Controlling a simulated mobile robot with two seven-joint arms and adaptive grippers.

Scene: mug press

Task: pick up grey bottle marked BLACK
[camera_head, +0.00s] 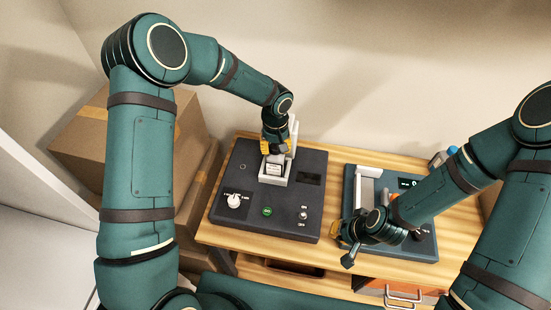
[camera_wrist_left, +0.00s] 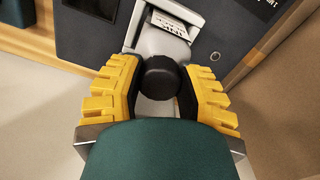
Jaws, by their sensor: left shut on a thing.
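My left gripper (camera_head: 272,148) is over the left dark machine, at its white holder (camera_head: 274,180). In the left wrist view its yellow fingers (camera_wrist_left: 160,85) are shut around a black round knob (camera_wrist_left: 160,77) on a pale grey part (camera_wrist_left: 155,42). A white label with print (camera_wrist_left: 168,24) lies just beyond; I cannot read it. I cannot tell whether the held part is a bottle. A small grey thing (camera_head: 437,160) with a blue top (camera_head: 452,150) stands at the table's back right; no marking is legible.
The left machine (camera_head: 225,205) carries a dial, a green button and a switch. The right machine (camera_head: 352,205) has a white upright and a small display, partly hidden by my right arm. Cardboard boxes (camera_head: 75,140) stand left of the wooden table (camera_head: 335,160). A narrow strip between the machines is clear.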

